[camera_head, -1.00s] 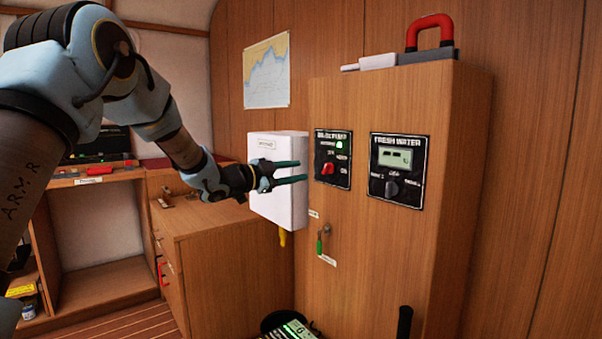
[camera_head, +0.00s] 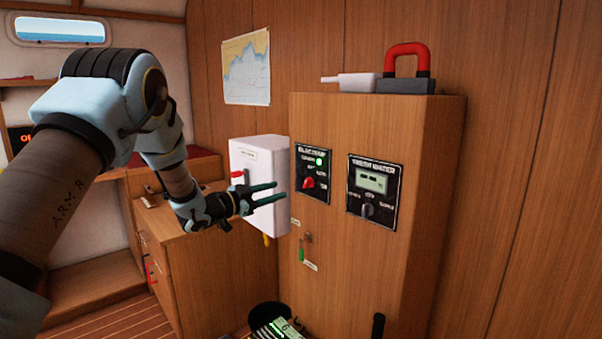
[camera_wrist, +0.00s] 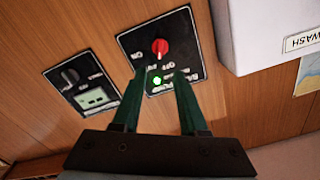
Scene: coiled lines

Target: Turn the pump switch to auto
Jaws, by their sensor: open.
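The bilge pump panel (camera_head: 312,172) is a black plate on the front of a wooden cabinet, with a red knob (camera_head: 309,183) and a lit green lamp (camera_head: 318,161). I cannot read for sure which label the knob points at. My gripper (camera_head: 276,191) is open and empty, left of the panel in the head view, its two green fingers pointing towards it. In the wrist view the panel (camera_wrist: 190,50) appears upside down, with the red knob (camera_wrist: 160,47) beyond and between the fingertips (camera_wrist: 160,78). The fingers look apart from the knob.
A fresh water panel (camera_head: 374,190) with a display and dark knob sits right of the pump panel. A white box (camera_head: 262,160) is close behind my gripper. A key with a green tag (camera_head: 301,250) hangs below. A red-handled case (camera_head: 406,70) stands on the cabinet.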

